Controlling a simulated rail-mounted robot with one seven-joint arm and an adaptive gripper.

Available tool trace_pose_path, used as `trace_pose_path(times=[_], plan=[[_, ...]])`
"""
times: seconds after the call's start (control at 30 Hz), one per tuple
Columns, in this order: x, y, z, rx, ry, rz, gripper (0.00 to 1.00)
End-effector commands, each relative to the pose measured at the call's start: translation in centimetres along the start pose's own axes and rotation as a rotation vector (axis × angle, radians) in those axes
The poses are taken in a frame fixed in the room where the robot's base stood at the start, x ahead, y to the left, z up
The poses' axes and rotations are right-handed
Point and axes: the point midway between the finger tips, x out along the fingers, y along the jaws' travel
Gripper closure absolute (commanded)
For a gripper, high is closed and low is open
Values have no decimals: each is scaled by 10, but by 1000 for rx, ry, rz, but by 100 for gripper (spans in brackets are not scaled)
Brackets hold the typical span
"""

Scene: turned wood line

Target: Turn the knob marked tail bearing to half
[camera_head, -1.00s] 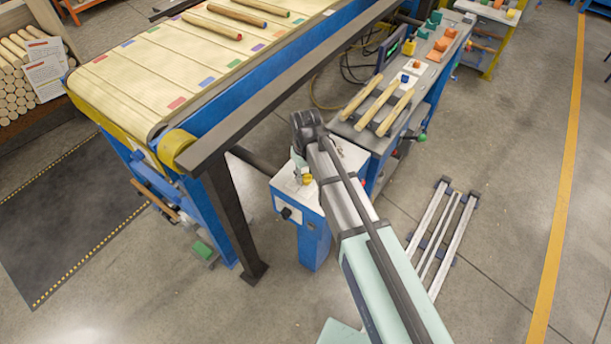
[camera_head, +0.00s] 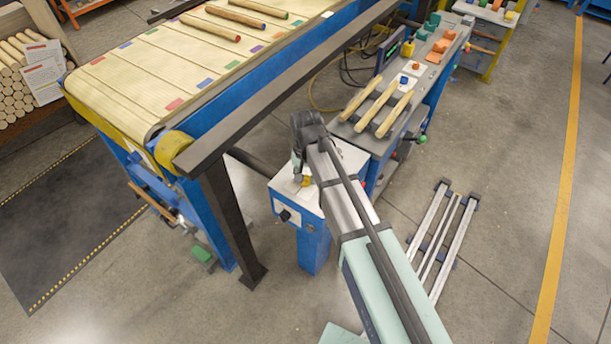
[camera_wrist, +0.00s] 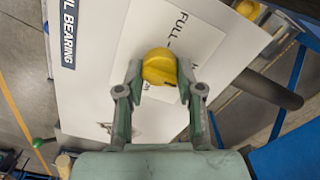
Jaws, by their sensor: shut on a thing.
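In the wrist view a yellow knob (camera_wrist: 160,68) sits on a white panel (camera_wrist: 98,95). A blue label (camera_wrist: 69,32) on the panel shows "L BEARING", its start cut off. A scale card (camera_wrist: 197,38) beside the knob shows "FULL" and a line; its other marks are hidden. My gripper (camera_wrist: 160,80) is shut on the yellow knob, one finger on each side. In the head view my gripper (camera_head: 304,172) is over the white-topped blue box (camera_head: 282,187), and the knob is mostly hidden behind it.
A conveyor (camera_head: 150,80) with wooden rods and a dark steel frame leg (camera_head: 232,220) stand left of the box. A bench (camera_head: 378,143) with several spindles is behind right. Metal rails (camera_head: 437,240) lie on the floor to the right. A dark switch (camera_head: 285,215) is on the box's front.

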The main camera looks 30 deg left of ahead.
Motion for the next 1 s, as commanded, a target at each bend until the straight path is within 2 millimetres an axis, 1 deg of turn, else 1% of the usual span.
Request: trace_pose_path(times=[0.43,0.47,0.5,0.83,0.93,1.0], plan=[[1,0,1,9,-2,1,98],[1,0,1,9,-2,1,53],[1,0,1,9,-2,1,39],[0,0,0,8,-1,0,39],[-5,0,0,8,0,0,39],[-12,0,0,8,1,0,39]])
